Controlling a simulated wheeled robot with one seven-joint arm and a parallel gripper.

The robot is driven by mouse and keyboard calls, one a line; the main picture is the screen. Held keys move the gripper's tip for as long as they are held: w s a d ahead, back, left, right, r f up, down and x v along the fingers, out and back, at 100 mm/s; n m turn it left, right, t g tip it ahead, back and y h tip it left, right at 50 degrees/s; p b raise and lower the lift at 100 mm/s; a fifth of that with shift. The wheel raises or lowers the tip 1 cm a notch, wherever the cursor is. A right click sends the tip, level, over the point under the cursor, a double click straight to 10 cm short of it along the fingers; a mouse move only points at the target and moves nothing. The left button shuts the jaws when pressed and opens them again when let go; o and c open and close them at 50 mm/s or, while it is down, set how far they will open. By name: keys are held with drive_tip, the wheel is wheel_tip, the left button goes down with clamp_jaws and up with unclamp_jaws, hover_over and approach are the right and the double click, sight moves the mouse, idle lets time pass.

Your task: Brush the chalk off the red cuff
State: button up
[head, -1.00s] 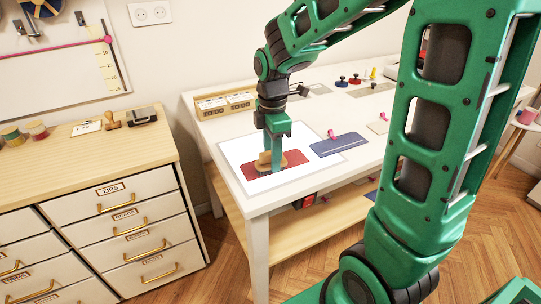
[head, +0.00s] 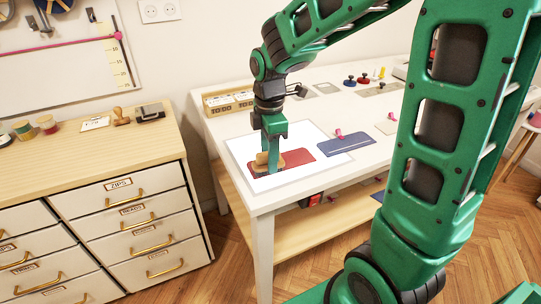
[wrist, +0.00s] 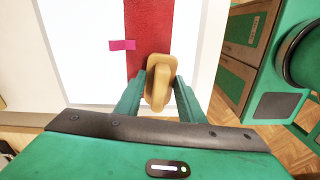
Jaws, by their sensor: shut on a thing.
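The red cuff (head: 291,158) lies flat on a white lit panel (head: 334,163) at the near left corner of the table. It also shows in the wrist view (wrist: 150,30), running away from my gripper. My gripper (head: 270,168) is shut on a tan wooden brush (wrist: 158,80); its handle sits between the two fingers. The brush is down at the left end of the cuff. Its underside is hidden, so I cannot tell whether bristles touch the cloth. I make out no chalk mark on the visible red cloth. A small magenta piece (wrist: 122,44) shows at the cuff's edge.
A blue cuff (head: 347,144) with a magenta clip (head: 339,134) lies right of the panel. A wooden box (head: 229,101) stands behind. Spools (head: 364,79) stand at the back. A drawer cabinet (head: 120,190) stands left, across a gap.

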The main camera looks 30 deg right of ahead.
drive_tip(key=shift+a, duration=0.25)
drive_tip(key=shift+w+a, duration=0.1)
drive_tip(key=shift+a, duration=0.55)
drive_tip(key=shift+r, duration=3.5)
